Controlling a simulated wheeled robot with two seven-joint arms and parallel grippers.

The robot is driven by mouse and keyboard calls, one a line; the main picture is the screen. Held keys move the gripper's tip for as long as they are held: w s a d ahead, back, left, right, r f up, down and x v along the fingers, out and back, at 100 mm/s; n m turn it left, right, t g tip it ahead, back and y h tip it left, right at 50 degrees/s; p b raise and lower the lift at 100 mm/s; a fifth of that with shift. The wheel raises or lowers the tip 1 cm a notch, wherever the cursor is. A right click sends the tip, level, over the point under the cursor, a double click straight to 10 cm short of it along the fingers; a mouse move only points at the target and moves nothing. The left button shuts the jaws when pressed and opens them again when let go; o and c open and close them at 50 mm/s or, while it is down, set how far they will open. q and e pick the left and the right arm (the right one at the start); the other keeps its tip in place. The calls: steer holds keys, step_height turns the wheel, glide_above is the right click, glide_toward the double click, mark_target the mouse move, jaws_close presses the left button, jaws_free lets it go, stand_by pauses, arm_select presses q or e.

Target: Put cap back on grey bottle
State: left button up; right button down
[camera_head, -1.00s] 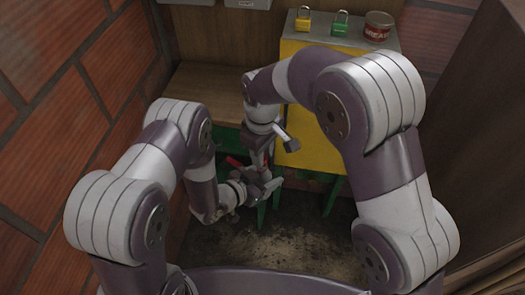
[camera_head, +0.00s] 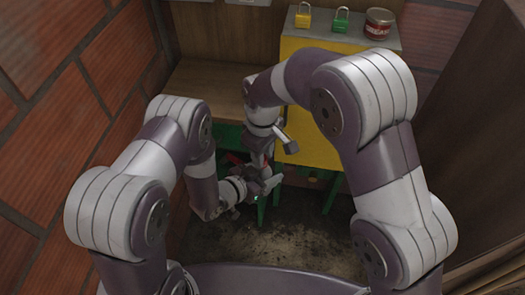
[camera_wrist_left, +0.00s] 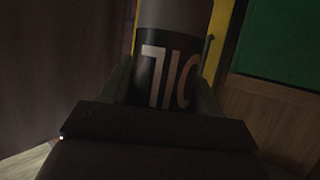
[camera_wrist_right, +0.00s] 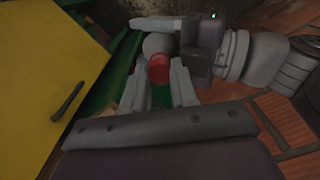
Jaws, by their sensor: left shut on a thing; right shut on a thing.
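The grey bottle (camera_wrist_left: 170,80), with a dark band reading like upside-down "OIL", stands between the fingers of my left gripper (camera_wrist_left: 166,92), which is shut on it. In the right wrist view a grey rounded part of the bottle (camera_wrist_right: 156,43) shows beyond the red cap (camera_wrist_right: 159,68). My right gripper (camera_wrist_right: 160,85) is shut on the cap. The cap lines up in front of the bottle; I cannot tell whether they touch. In the head view, my left gripper (camera_head: 262,186) and right gripper (camera_head: 258,172) are close together, and the bottle and cap are mostly hidden.
A yellow cabinet (camera_head: 300,100) stands behind my right arm. A wooden bench (camera_head: 205,90) is behind, a brick wall (camera_head: 50,90) left. Floor (camera_head: 290,245) in front is clear.

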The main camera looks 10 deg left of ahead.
steer(key=shift+f, duration=0.35)
steer(key=m, duration=0.3)
steer(key=c, duration=0.9)
jaws_free()
steer(key=shift+r, duration=2.3)
steer(key=o, duration=0.6)
